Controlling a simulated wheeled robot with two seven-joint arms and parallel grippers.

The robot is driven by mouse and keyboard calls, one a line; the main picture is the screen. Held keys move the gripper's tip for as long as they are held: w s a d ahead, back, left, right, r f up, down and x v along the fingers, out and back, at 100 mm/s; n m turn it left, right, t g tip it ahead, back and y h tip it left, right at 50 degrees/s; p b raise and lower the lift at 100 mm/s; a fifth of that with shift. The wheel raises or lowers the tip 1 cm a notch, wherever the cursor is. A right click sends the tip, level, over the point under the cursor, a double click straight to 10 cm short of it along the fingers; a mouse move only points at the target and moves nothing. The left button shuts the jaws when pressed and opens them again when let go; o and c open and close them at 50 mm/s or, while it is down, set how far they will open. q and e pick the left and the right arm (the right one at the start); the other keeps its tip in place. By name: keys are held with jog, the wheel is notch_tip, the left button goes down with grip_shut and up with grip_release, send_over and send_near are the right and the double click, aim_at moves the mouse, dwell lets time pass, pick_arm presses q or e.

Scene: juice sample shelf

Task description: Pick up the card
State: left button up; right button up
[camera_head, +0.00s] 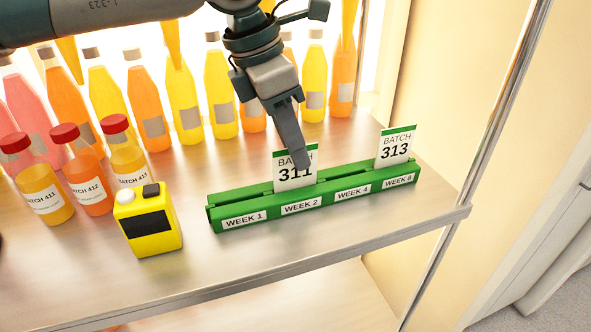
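A white card with a green top edge, reading BATCH 311 (283,178), stands upright in the green rack (262,218) behind the WEEK 2 label. A similar card, BATCH 313 (395,147), stands in the rack behind the WEEK 8 label. My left gripper (298,158) points down from above, and its fingertips overlap the upper part of the 311 card, hiding some of its print. The fingers show edge-on, so I cannot tell whether they are apart or touch the card. My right gripper is not in view.
A yellow device with a dark screen (165,243) stands left of the rack. Three red-capped bottles, including BATCH 412 (88,190), stand behind it. Several juice bottles (184,100) line the back. A metal post (500,100) rises at the shelf's right; the front edge (300,263) is clear.

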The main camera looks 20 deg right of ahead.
aim_at(295, 176)
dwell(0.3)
pick_arm(q)
jog(key=shift+p+x, duration=0.9)
jog(key=shift+p, duration=0.15)
jog(key=shift+p+x, duration=0.55)
jog(key=shift+x, duration=0.5)
jog(key=shift+w+d+f, duration=0.1)
jog(key=shift+d+f, duration=0.15)
jog(key=shift+f, duration=0.35)
grip_shut()
